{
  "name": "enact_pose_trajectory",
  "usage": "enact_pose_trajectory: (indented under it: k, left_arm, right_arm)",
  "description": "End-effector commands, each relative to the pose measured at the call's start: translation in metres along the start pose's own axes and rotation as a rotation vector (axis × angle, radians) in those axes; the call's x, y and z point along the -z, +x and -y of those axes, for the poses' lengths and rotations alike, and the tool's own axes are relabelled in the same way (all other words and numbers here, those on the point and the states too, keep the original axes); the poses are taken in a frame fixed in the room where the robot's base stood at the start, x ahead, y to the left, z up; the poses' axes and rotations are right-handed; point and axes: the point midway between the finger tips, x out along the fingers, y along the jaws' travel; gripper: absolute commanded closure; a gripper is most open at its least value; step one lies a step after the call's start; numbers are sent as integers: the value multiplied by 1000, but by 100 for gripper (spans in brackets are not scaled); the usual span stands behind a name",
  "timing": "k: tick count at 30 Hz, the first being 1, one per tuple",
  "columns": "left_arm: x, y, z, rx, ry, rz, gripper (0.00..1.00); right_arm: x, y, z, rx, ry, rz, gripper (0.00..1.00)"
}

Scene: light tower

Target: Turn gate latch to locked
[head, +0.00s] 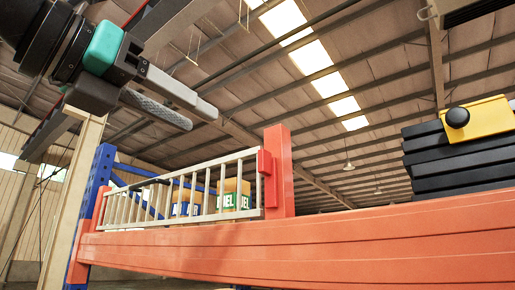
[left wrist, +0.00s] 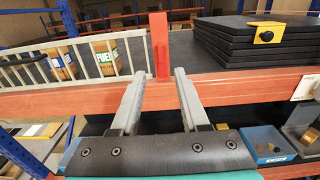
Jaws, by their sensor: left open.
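The gate (head: 185,198) is a pale slatted panel above an orange beam, and it spans up to an orange post (head: 280,170). A small red latch block (head: 265,177) sits at the gate's right end, against the post. The gate (left wrist: 85,65) and post (left wrist: 159,40) also show in the left wrist view, where the latch cannot be told apart from the post. My left gripper (head: 204,117) is open and empty, up and left of the latch in the head view. In the left wrist view its fingertips (left wrist: 160,75) frame the post's foot from the near side. My right gripper is out of view.
Cardboard boxes (head: 232,196) stand behind the gate. Black slabs (head: 455,155) with a yellow plate and black knob (head: 458,117) are stacked to the right. The orange beam (head: 330,245) runs across the front. A blue bin (left wrist: 265,143) sits lower right.

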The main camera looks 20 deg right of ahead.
Motion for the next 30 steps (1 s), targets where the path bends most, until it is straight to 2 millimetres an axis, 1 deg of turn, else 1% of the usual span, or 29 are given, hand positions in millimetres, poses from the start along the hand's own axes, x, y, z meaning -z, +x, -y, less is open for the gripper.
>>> enact_pose_trajectory:
  k: [5,12,18,21,24,30]
  left_arm:
    - [0,25,1,4,0,-4,55]
    - [-1,78,2,5,-1,-5,55]
    - [-2,118,2,6,-3,-4,55]
    - [-2,132,2,6,-3,-3,55]
    - [-1,142,1,5,-4,-2,55]
    - [0,150,1,5,-2,-1,55]
  right_arm:
    - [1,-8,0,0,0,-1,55]
    - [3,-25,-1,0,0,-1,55]
    - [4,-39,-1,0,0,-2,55]
    - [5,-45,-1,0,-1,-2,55]
    - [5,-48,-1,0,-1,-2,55]
    - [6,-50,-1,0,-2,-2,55]
